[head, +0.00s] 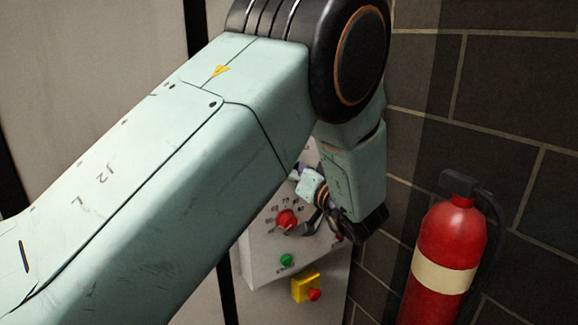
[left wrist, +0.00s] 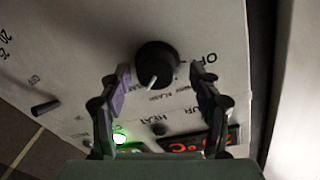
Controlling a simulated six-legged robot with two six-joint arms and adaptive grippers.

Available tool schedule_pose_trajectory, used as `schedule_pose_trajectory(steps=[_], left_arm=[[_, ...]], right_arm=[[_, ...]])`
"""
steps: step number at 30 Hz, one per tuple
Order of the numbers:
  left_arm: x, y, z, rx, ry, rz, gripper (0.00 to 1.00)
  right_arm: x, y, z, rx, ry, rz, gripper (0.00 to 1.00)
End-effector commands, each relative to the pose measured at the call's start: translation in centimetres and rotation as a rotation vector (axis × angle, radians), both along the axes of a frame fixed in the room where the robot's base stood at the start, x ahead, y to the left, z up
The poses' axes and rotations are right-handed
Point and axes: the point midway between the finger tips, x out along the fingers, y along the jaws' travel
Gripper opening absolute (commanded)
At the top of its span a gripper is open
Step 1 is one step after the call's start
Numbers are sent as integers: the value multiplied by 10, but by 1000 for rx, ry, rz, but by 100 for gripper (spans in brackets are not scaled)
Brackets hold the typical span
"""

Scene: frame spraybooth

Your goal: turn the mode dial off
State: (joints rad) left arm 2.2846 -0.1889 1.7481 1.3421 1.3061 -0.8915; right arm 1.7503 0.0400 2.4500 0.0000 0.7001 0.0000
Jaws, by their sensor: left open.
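The mode dial (left wrist: 155,58) is a round black knob with a white pointer line on a pale panel, in the left wrist view. Its pointer is toward the bottom of the picture, away from the "OFF" lettering at the knob's upper right. My left gripper (left wrist: 161,76) is open, with one finger on each side of the dial; contact cannot be told. In the head view my left gripper (head: 322,222) is at the control panel (head: 258,243), partly hidden by my own arm. The black dial cannot be made out there. My right gripper is not in view.
The panel also has a red knob (head: 287,219), a green button (head: 287,260) and a yellow box with a red button (head: 306,287). A green light (left wrist: 120,137) and a red display (left wrist: 190,143) sit near the dial. A fire extinguisher (head: 443,262) stands right, before a dark tiled wall.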

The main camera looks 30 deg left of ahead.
Motion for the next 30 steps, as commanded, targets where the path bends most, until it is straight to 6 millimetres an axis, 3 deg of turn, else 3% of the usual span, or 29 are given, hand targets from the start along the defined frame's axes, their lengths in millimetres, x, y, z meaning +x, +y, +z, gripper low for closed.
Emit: schedule_pose_trajectory(steps=[12,30], left_arm=[[-1,-3,0,0,1,0,62],[0,0,-1,-2,1,1,11]], right_arm=[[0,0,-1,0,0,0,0],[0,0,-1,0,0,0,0]])
